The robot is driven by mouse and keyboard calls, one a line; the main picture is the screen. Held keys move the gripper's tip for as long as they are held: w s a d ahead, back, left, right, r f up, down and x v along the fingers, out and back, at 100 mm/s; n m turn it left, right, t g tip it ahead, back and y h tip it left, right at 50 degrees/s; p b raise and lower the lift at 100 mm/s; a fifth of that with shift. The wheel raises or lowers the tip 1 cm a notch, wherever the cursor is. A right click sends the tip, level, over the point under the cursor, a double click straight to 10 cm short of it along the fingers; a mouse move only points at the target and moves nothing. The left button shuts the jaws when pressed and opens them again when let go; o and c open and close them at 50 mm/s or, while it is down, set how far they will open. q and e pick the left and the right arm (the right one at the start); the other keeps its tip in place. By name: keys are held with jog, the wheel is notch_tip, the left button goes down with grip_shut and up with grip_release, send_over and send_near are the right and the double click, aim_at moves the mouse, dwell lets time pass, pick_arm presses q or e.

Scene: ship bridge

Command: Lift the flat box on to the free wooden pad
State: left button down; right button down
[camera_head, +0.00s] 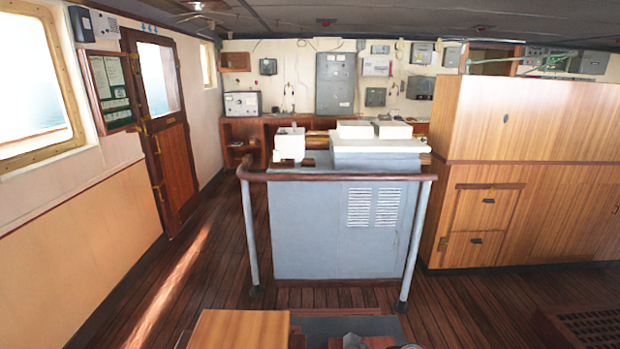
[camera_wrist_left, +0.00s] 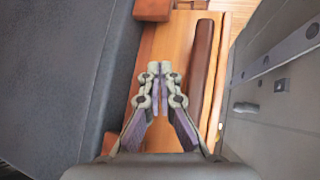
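My left gripper (camera_wrist_left: 159,70) shows in the left wrist view with its fingertips together and nothing visible between them. It is over a wooden surface (camera_wrist_left: 178,48). A long reddish-brown slab (camera_wrist_left: 199,75) lies just right of the fingers, apart from them. A reddish-brown block (camera_wrist_left: 152,10) is at the top edge. I cannot tell for sure which of these is the flat box or a pad. In the head view a light wooden top (camera_head: 240,329) shows at the bottom edge, cut off by the frame. My right gripper is not in view.
In the head view a grey console (camera_head: 335,235) with a brown handrail (camera_head: 335,177) stands ahead. Wooden cabinets (camera_head: 540,170) are on the right and a wooden door (camera_head: 163,130) on the left. Plank floor (camera_head: 190,270) is clear left of the console.

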pick_arm(q)
jog(key=a, duration=0.6)
dwell(0.7)
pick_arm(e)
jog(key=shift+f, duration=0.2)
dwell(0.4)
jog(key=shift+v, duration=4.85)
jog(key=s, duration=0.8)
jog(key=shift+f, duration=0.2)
